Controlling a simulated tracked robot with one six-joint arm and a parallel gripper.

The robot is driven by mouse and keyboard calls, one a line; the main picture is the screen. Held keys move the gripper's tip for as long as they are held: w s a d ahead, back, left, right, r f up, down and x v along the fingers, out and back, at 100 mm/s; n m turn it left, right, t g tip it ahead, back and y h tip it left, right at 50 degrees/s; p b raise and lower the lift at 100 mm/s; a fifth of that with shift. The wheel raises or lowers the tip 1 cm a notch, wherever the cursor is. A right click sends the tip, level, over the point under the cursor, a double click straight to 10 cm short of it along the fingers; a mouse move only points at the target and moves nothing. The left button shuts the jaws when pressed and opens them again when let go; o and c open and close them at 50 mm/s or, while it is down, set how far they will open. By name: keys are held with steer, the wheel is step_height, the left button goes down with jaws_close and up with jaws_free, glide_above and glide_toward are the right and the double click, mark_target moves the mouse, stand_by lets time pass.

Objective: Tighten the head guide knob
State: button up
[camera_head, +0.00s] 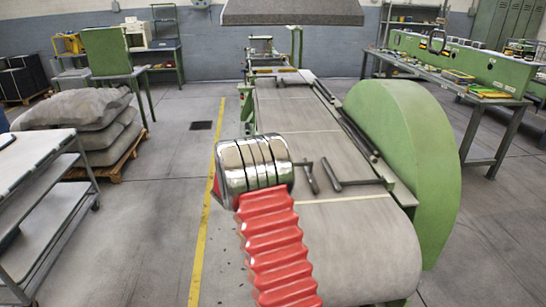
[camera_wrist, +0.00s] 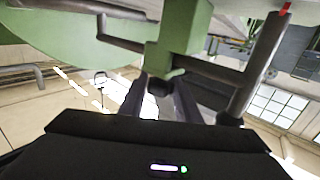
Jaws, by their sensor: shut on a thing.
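In the wrist view, a small dark knob (camera_wrist: 158,88) sits under a green block (camera_wrist: 178,50) of the machine. My gripper (camera_wrist: 160,80) has its two grey fingers on either side of the knob and is shut on it. The knob's far side and its shaft are hidden by the block. In the head view, my red and chrome arm covers the near left side of the machine's belt (camera_head: 355,235). My gripper and the knob are hidden there.
Grey bars (camera_wrist: 225,75) stand close around the block in the wrist view. A big green rounded guard (camera_head: 410,160) flanks the belt on the right. Bent handles (camera_head: 350,184) lie across the belt. A grey cart (camera_head: 40,200) and sacks (camera_head: 95,125) stand left, with open floor between.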

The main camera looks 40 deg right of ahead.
steer(key=shift+s+d+m+g+h, duration=0.1)
steer(key=shift+m+g+h, duration=0.2)
steer(key=shift+m+g, duration=1.1)
steer(key=shift+g, duration=0.6)
steer(key=o, duration=1)
steer(key=shift+o, duration=0.2)
steer(key=shift+a, duration=0.2)
steer(key=a, duration=0.7)
steer(key=shift+s+a, duration=0.3)
steer(key=shift+a, duration=0.05)
